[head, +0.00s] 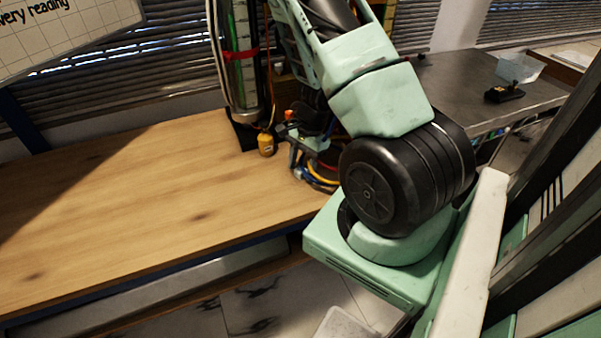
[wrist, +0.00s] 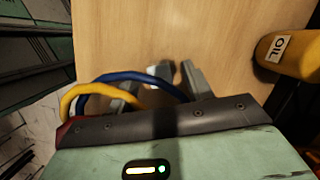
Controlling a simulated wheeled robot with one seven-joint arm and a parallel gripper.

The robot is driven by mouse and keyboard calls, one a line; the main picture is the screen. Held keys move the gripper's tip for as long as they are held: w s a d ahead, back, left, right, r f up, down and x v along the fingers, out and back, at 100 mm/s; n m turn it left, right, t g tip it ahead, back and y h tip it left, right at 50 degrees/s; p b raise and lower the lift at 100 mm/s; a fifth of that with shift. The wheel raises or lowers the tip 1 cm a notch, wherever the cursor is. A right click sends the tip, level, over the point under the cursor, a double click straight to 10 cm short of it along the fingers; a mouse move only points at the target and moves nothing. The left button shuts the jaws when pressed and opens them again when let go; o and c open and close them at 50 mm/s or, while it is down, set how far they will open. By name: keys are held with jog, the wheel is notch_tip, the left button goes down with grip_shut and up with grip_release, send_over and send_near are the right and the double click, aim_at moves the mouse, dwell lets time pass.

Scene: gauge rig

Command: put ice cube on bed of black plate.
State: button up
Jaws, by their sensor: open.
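My gripper (wrist: 158,77) is open over the wooden bench in the wrist view, with blue and yellow cables crossing in front of its fingers. A small whitish piece (wrist: 154,70) shows between the fingertips, partly hidden; it may be the ice cube, but I cannot tell for sure, nor whether the fingers touch it. In the head view my gripper is mostly hidden among my arm and cables. A flat black base (head: 243,136), possibly the black plate, lies under the tall metal cylinder at the bench's back right; most of its bed is hidden.
The wooden bench (head: 130,200) is clear to the left. A yellow oil bottle (head: 266,145) stands beside the metal cylinder (head: 239,70); it also shows in the wrist view (wrist: 290,52). A grey table (head: 460,85) at right holds a translucent box (head: 520,68) and a small black device (head: 505,93).

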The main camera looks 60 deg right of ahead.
grip_shut()
